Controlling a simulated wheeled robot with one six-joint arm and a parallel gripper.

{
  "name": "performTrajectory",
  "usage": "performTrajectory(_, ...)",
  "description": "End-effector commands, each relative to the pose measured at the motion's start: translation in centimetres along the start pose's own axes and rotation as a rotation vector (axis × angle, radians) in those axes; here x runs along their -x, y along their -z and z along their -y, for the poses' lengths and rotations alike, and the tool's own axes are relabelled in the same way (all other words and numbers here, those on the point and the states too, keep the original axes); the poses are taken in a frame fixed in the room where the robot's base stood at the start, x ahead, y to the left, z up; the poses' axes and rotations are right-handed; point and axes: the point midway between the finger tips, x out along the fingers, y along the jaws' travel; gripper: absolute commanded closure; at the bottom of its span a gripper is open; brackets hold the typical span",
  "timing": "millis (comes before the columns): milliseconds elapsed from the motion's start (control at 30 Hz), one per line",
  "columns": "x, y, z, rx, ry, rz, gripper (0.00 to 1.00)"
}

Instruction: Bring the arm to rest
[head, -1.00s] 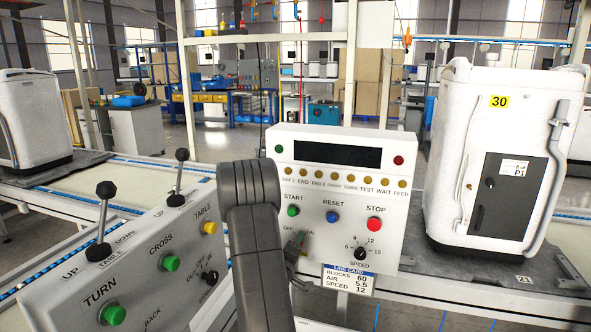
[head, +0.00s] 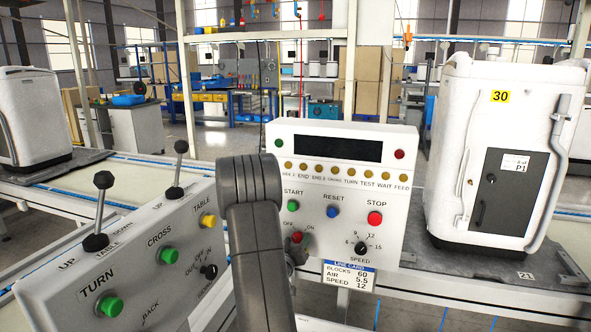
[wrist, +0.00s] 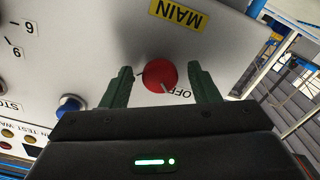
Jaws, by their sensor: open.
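My gripper (wrist: 160,70) shows in the wrist view with its two dark green fingers apart. A red round knob (wrist: 160,75) lies between the fingertips as seen there, with clear space on both sides. A white mark on the knob is on the side by the printed OFF. The same red knob (head: 296,237) shows in the head view, at the lower left of the control panel (head: 385,225), between OFF and ON. My grey arm stands in front of the panel's left edge and hides most of the gripper. How far the fingertips are from the panel I cannot tell.
A sloping console (head: 140,285) with two black-topped levers and several buttons stands left of my arm. A white unit marked 30 (head: 500,150) stands on a pallet at the right.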

Motion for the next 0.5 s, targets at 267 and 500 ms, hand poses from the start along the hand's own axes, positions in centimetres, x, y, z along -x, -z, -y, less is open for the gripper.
performTrajectory(267, 0.00, 0.06, 0.04, -0.218, 0.000, 0.000, 0.45)
performTrajectory(500, 0.00, 0.06, 0.07, -0.358, 0.001, 0.000, 0.45)
